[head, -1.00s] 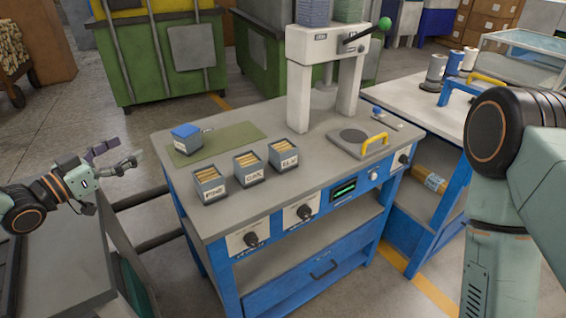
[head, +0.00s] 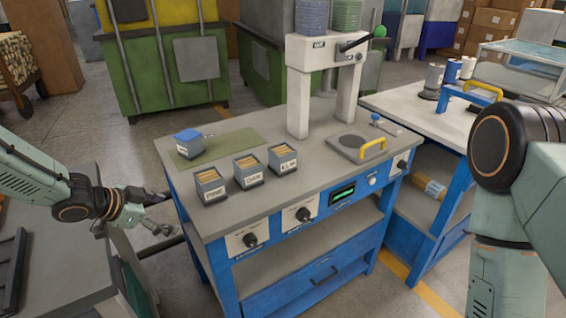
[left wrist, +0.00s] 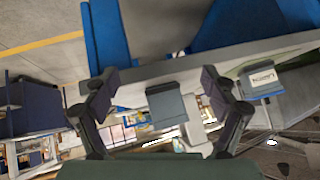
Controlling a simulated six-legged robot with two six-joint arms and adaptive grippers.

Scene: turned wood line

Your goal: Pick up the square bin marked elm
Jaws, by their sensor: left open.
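The square bin marked ELM (head: 283,158) is a small open grey-blue box with light wooden pieces in it and a white label on its front. It stands upright on the grey top of the blue workbench (head: 225,208), at the right end of a row of three bins. My left gripper (head: 162,213) is open and empty off the bench's left side, well apart from the bin. Its two fingers (left wrist: 160,82) show spread in the left wrist view; I cannot tell which bin, if any, shows there. My right arm is at the right edge; its gripper is out of view.
Bins marked PINE (head: 210,185) and OAK (head: 249,170) stand left of ELM. A blue-lidded box (head: 188,143) sits on a green mat (head: 236,141). A white press (head: 299,95) stands behind, and a plate with a yellow handle (head: 372,149) lies right. Bare benchtop lies before the bins.

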